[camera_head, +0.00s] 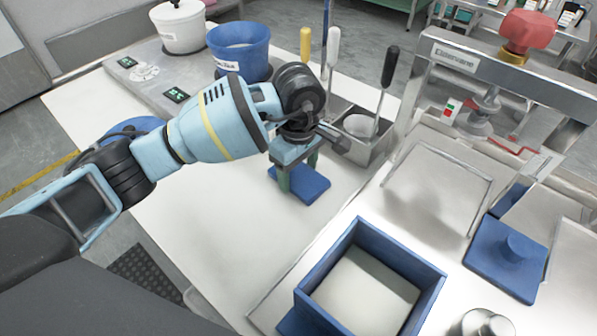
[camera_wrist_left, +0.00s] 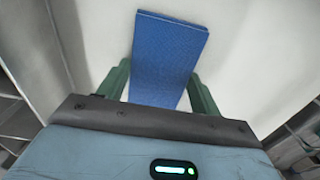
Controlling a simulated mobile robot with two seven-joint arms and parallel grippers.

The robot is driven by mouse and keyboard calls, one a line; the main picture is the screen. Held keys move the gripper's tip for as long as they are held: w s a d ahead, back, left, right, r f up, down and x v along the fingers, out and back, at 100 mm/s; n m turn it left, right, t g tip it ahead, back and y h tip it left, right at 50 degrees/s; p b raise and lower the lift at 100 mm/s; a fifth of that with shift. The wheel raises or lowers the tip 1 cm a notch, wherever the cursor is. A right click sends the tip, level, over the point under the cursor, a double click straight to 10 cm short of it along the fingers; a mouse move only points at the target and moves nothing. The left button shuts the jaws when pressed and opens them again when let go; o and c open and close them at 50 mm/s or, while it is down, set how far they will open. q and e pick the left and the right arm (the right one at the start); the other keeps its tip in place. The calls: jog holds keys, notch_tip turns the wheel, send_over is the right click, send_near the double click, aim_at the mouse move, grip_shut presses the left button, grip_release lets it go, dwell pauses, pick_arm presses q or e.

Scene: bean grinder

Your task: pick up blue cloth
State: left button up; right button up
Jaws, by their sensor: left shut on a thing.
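The blue cloth (camera_head: 309,189) is a flat, folded rectangle at the white worktop, below my left gripper (camera_head: 292,180) in the head view. In the left wrist view the cloth (camera_wrist_left: 168,50) extends out from between the two green fingers of my left gripper (camera_wrist_left: 161,88). The fingers are shut on the near part of the cloth, one at each side. I cannot tell whether the cloth is clear of the worktop. My right gripper is not in view.
A blue square frame (camera_head: 428,291) stands front right, with a blue plate with a knob (camera_head: 508,250) beyond it. A metal holder (camera_head: 362,150) with several handled tools is behind the gripper. A blue tub (camera_head: 240,48) and white tub (camera_head: 180,25) stand behind the arm. The worktop (camera_head: 215,245) front left is clear.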

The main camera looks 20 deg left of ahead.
aim_at(299, 175)
pick_arm(q)
jog(key=shift+r, duration=0.45)
notch_tip(299, 175, up, 3)
jog(key=shift+f, duration=0.1)
jog(key=s+a, duration=0.2)
jog(key=s, duration=0.3)
jog(key=s+a, duration=0.2)
jog(key=s, duration=0.3)
jog(key=s+a+r+b, duration=0.1)
jog(key=s, duration=0.4)
jog(key=shift+a+r, duration=0.1)
jog(key=shift+a, duration=0.3)
